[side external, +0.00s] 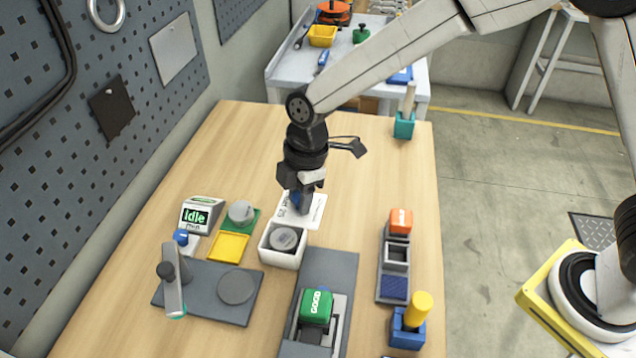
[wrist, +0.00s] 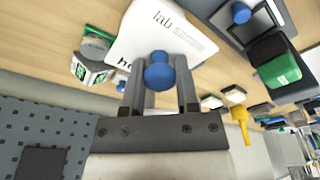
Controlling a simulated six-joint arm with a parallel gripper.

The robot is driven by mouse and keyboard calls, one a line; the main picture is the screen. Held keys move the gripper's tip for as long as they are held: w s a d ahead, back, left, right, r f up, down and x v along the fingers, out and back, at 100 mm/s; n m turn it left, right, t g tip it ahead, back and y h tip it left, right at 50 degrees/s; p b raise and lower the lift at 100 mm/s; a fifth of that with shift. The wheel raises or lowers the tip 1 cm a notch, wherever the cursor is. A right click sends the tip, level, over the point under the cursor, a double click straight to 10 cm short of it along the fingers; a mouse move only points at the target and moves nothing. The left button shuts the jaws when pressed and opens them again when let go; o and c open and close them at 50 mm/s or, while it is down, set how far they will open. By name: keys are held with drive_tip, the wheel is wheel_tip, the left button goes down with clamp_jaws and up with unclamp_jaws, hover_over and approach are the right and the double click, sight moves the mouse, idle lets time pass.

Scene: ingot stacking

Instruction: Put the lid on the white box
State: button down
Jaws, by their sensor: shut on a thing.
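The white box (side external: 270,255) stands open on the bench in the side external view, with a round grey piece (side external: 284,239) inside. The lid (side external: 316,213) is a flat white plate with printed text and a blue knob. It is just behind the box in that picture, not seated on it. My gripper (side external: 303,205) is above the lid, pointing down. In the wrist view the lid (wrist: 160,30) fills the top middle, and the blue knob (wrist: 159,71) sits between my two fingers, which are shut on it. I cannot tell the lid's exact height above the bench.
A display reading "Idle" (side external: 200,213), a yellow tray (side external: 229,247) and a round grey piece on a green pad (side external: 241,212) are left of the box. A dark fixture with a green block (side external: 316,306) is in front. An orange-topped rack (side external: 397,255) is at right.

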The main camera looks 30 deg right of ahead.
sight(278, 211)
drive_tip(key=shift+w+a+f, duration=0.1)
drive_tip(key=shift+w+a, duration=0.3)
drive_tip(key=shift+a, duration=0.45)
drive_tip(key=shift+w+a+f, duration=0.1)
drive_tip(key=shift+w+a, duration=0.25)
drive_tip(key=shift+a, duration=0.5)
drive_tip(key=shift+f, duration=0.15)
drive_tip(key=shift+f, duration=2.9)
drive_tip(key=shift+f, duration=0.3)
unclamp_jaws()
drive_tip(key=shift+r, duration=0.2)
